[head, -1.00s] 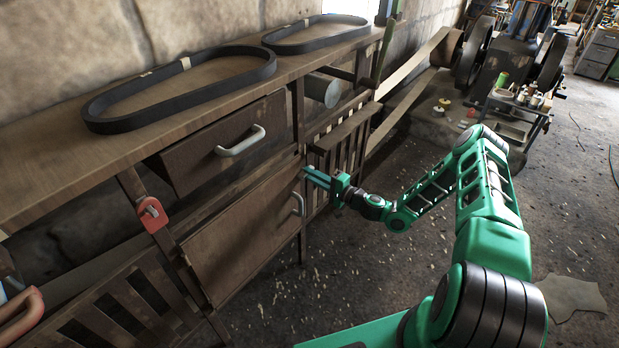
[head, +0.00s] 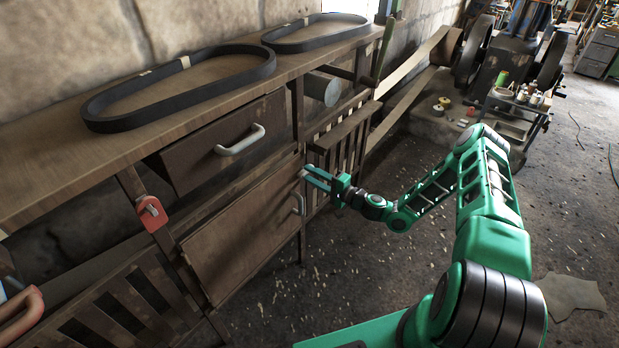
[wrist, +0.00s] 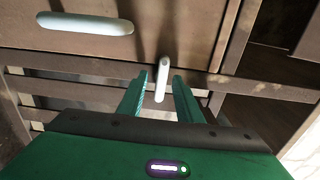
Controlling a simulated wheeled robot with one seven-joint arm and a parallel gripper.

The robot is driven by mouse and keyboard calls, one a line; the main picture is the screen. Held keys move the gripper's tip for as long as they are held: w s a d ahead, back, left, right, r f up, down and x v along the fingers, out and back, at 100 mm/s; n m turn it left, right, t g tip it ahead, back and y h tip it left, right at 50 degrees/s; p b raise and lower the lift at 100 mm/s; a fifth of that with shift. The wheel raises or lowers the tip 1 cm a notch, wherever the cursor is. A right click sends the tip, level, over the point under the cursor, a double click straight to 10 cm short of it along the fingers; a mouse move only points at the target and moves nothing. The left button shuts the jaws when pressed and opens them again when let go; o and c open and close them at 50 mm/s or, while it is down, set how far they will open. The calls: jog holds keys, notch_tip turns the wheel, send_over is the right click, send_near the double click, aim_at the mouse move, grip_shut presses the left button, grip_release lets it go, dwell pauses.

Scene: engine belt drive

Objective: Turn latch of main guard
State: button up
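A small light grey latch lever (wrist: 162,80) stands near vertical on the brown frame in the wrist view. My gripper (wrist: 161,88) is open, with one green finger on each side of the lever. A small gap shows on both sides, so the fingers do not visibly press it. In the head view my gripper (head: 312,178) reaches the frame beside the upper right corner of the cabinet door. A light bit of the lever (head: 303,173) shows at the fingertips; the rest is hidden there.
A red latch-like part (head: 152,213) is on the left post. Black belts (head: 180,88) lie on the bench top.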

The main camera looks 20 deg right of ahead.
jog(key=v, duration=1)
jog(key=shift+s+f, duration=0.1)
jog(key=s+a+r+n+g+y, duration=0.1)
jog(key=s+a+r+n+g, duration=0.25)
jog(key=n+g, duration=0.3)
jog(key=s+d+r+n+g+h, duration=0.1)
jog(key=s+d+r+g+h, duration=0.4)
jog(key=s+r, duration=0.55)
jog(key=s+d+r+n+g+h, duration=0.1)
jog(key=s+d+r+g+h, duration=0.3)
jog(key=s+d+r, duration=0.65)
jog(key=s+r+m+h, duration=0.1)
jog(key=s+r+m, duration=0.1)
jog(key=s, duration=0.6)
jog(key=s+a+r+m+h, duration=0.1)
jog(key=s+r+m, duration=0.1)
jog(key=s+r, duration=0.3)
jog(key=s, duration=0.4)
jog(key=shift+r+t, duration=0.15)
jog(key=shift+t, duration=0.2)
